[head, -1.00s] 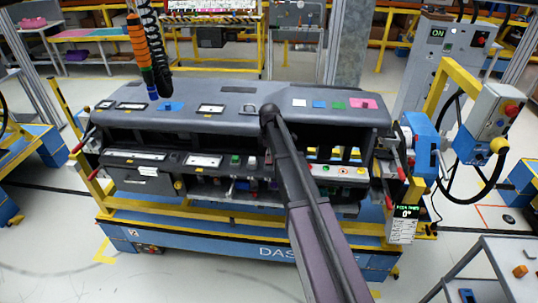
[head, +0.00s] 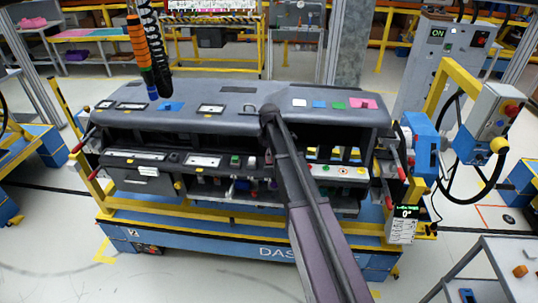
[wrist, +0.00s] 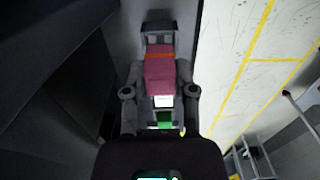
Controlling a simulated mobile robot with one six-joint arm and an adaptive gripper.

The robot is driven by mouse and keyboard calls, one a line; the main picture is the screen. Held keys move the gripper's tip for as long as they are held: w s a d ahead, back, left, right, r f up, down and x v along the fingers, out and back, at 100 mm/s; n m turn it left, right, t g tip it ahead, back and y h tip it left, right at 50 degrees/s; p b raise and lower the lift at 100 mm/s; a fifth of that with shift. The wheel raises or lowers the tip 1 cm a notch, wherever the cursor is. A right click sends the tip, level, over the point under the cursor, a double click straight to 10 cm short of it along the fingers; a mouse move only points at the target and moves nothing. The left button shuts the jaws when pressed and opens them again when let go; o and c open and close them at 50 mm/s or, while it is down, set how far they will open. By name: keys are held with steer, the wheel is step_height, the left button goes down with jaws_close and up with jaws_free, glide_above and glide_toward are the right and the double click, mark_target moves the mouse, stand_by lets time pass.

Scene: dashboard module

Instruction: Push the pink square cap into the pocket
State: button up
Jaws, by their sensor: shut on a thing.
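In the wrist view, a pink piece (wrist: 158,76), which looks like the pink square cap, shows between the fingers of my gripper (wrist: 158,66). The gripper is shut on it. An orange-red band crosses the pink piece near its far end, and a grey part with a dark recess (wrist: 158,28) lies just beyond. I cannot tell whether this recess is the pocket or whether the cap touches it. In the head view my gripper is hidden behind my arm and the dashboard.
The dashboard module (head: 235,98) stands on a blue and yellow cart (head: 200,245). White, blue, green and pink patches (head: 363,103) lie on its top right. A lower panel (head: 340,171) sits under the overhang. A control box (head: 497,110) stands at right. Floor shows in front.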

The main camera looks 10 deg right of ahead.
steer(key=shift+f+b, duration=1.5)
stand_by(0.4)
steer(key=o, duration=0.9)
steer(key=shift+r, duration=0.3)
step_height(320, 180, up, 8)
steer(key=p, duration=0.8)
steer(key=shift+r+p, duration=0.15)
steer(key=shift+p, duration=0.25)
steer(key=s+f+m+b, duration=0.3)
steer(key=s+m, duration=0.1)
steer(key=s, duration=0.5)
steer(key=s+f+m+b, duration=0.3)
steer(key=s+m, duration=0.2)
steer(key=s, duration=0.5)
steer(key=s+f+m+b, duration=0.3)
steer(key=s+m, duration=0.2)
steer(key=s, duration=0.5)
steer(key=shift+a+f+b, duration=0.15)
steer(key=shift+f+b, duration=0.25)
